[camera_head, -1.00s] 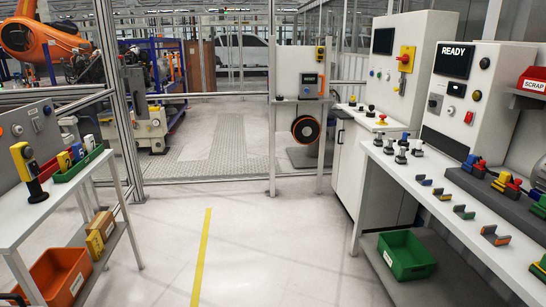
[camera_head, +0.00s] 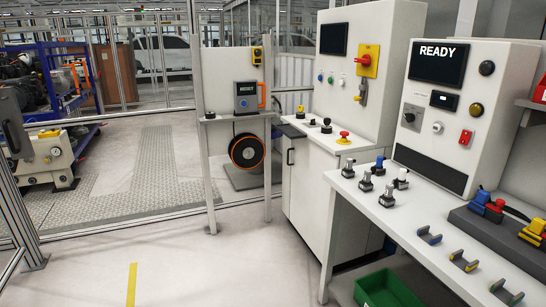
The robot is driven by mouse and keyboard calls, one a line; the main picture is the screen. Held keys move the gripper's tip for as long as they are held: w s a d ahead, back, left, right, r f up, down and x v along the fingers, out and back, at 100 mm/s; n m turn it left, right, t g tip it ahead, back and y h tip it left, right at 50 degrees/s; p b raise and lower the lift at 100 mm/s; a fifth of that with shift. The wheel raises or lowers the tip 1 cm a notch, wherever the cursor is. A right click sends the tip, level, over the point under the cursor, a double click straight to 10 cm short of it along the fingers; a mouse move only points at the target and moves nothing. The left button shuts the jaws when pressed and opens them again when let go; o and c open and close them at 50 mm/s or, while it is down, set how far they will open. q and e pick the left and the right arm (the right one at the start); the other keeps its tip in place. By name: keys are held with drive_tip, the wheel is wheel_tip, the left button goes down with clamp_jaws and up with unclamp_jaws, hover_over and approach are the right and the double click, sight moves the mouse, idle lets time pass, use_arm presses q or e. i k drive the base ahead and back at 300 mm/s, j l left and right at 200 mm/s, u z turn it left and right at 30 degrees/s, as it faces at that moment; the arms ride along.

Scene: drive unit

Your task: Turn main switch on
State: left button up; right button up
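A red rotary switch handle on a yellow plate (camera_head: 369,60) is mounted on the front of the white control cabinet (camera_head: 391,22), right of its dark screen. It looks like the main switch. The handle appears roughly horizontal, but its exact position is too small to tell. A black rotary selector (camera_head: 412,115) is on the neighbouring white panel, whose screen (camera_head: 438,62) reads READY. Neither of my grippers is in view.
A desk with a red-on-yellow mushroom button (camera_head: 344,137) juts out below the cabinet. A white bench (camera_head: 380,213) with small switches and brackets stands at the right. A green bin (camera_head: 388,290) is beneath it. The floor (camera_head: 200,270) at the front left is open.

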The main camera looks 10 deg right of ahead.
sight(365, 60)
drive_tip(key=i, duration=1.8)
drive_tip(key=l+z, duration=0.05)
drive_tip(key=l, duration=0.1)
